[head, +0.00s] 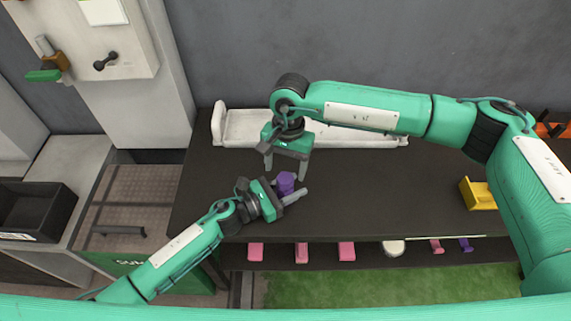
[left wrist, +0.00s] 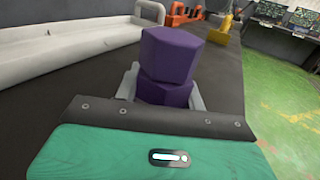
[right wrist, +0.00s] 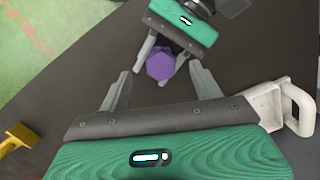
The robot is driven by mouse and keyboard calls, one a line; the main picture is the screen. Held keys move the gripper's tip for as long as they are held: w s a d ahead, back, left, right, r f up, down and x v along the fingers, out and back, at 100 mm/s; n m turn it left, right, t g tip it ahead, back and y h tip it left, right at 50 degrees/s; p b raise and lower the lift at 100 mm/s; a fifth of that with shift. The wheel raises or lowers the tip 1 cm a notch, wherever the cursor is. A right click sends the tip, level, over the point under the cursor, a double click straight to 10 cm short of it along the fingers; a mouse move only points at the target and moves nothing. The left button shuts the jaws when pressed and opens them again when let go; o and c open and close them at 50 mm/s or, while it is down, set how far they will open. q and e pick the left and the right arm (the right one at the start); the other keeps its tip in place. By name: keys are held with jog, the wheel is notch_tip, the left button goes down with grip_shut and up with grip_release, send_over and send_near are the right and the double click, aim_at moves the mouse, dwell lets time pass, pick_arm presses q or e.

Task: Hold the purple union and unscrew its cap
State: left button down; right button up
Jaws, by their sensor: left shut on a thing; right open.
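The purple union (head: 286,182) stands upright on the dark table, near its front edge. In the left wrist view its hexagonal cap (left wrist: 172,52) sits above a lower purple body (left wrist: 163,91), turned slightly against it. My left gripper (head: 291,196) comes in from the left and is shut on the lower body. My right gripper (head: 285,172) points down above and behind the union, open and empty. In the right wrist view the cap's top (right wrist: 160,66) lies beyond and between my open right fingertips (right wrist: 158,80), apart from both.
A white tray-like rail (head: 245,128) lies along the table's back. A yellow block-like part (head: 478,194) stands at the right. Pink and purple pieces (head: 301,252) sit on a shelf below the front edge.

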aim_at(286, 178)
jog(key=m, duration=0.3)
jog(key=m+y, duration=0.1)
jog(key=m, duration=0.3)
jog(key=shift+t, duration=0.3)
jog(key=m+t, duration=0.1)
jog(key=m, duration=0.6)
jog(key=shift+s, duration=0.1)
jog(key=shift+f, duration=2)
jog(key=c, duration=1.2)
jog(key=n, duration=0.4)
jog(key=shift+g, duration=0.3)
jog(key=shift+c, duration=0.3)
jog(key=shift+n, duration=0.9)
